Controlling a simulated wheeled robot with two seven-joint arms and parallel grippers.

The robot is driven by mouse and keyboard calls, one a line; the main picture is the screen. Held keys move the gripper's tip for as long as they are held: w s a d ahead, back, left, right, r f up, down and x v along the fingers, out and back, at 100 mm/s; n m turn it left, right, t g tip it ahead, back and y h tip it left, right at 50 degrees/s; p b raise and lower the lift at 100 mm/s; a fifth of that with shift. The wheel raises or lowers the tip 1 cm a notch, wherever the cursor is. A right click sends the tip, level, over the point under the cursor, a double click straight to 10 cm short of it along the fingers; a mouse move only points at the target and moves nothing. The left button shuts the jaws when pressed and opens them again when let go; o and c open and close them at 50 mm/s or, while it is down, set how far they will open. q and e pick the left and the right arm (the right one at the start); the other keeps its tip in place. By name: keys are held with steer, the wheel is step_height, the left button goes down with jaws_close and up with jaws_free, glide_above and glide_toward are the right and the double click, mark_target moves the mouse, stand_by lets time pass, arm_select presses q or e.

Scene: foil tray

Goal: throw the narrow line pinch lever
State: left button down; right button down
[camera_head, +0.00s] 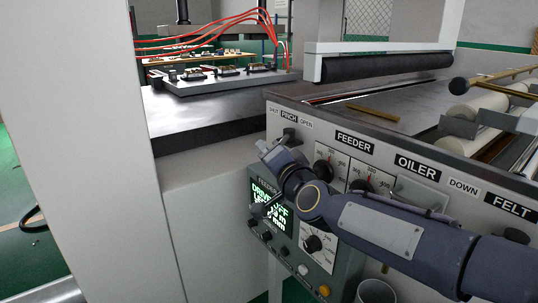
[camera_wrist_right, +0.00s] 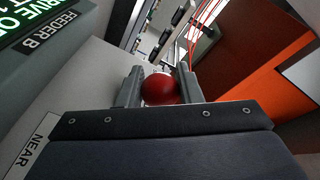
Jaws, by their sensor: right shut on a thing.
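The pinch lever stands on the front panel of the machine under a PINCH label (camera_head: 289,117), which has SHUT on its left and OPEN on its right. Its dark mount (camera_head: 291,136) shows just above my right wrist. In the right wrist view the lever's red ball knob (camera_wrist_right: 159,89) sits between the two grey fingers. My right gripper (camera_head: 265,149) is shut on this knob, left of the mount. In the head view the knob is hidden by the gripper, so I cannot tell the lever's exact angle. My left gripper is not in view.
A control box with a lit green display (camera_head: 268,208) and knobs sits below my right forearm. FEEDER dials (camera_head: 324,171) and an OILER plate (camera_head: 419,191) lie to the right. A white column (camera_head: 80,150) stands at left. Rollers (camera_head: 475,108) lie beyond the panel.

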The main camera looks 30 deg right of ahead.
steer(key=shift+d+r, duration=0.25)
steer(key=c, duration=1.2)
jaws_free()
steer(key=shift+o, duration=0.8)
steer(key=shift+a+f, duration=0.1)
